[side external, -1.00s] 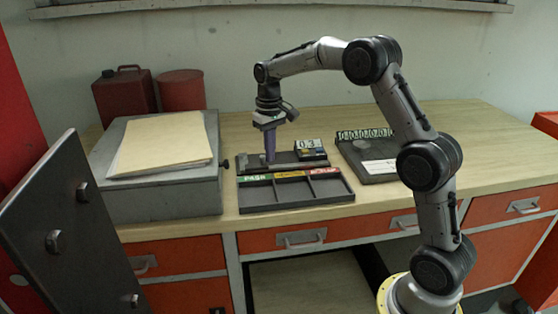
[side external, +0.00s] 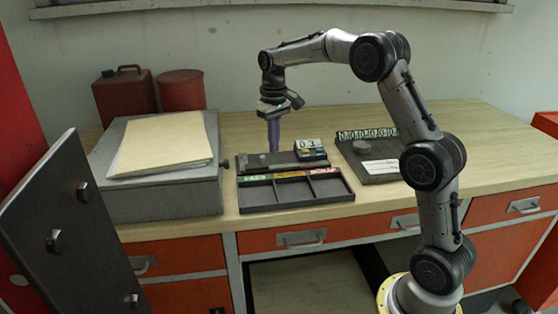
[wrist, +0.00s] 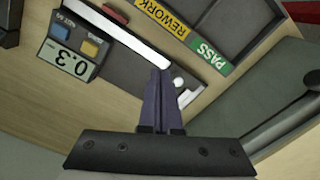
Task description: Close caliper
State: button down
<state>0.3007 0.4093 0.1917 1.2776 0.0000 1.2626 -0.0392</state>
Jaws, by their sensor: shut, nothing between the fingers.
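The caliper is a dark, low fixture (side external: 225,163) with a digital display (side external: 310,146) at its right end, on the wooden bench behind a sorting tray. My gripper (side external: 274,150) has purple fingers, shut and empty, pointing down over the caliper. In the wrist view the fingertips (wrist: 160,73) overlap the bright strip's end; contact cannot be told.
The tray (side external: 295,207) has compartments labelled PASS, REWORK and a red one. A grey surface plate (side external: 200,190) with a folder (side external: 160,145) stands left. A dark counter board (side external: 378,165) lies right.

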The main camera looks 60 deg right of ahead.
jog(key=shift+r, duration=2.1)
jog(key=s+a+r+n+t, duration=0.2)
jog(key=s+a+r+t, duration=0.1)
jog(key=s+a+r, duration=0.85)
jog(key=s+a+f+n+t, duration=0.1)
jog(key=s+a+f+t, duration=0.15)
jog(key=s, duration=1.15)
jog(key=s+f, duration=0.4)
jog(key=f, duration=0.4)
jog(key=shift+s+a+f, duration=0.2)
jog(key=shift+s+f, duration=0.05)
jog(key=shift+s, duration=0.05)
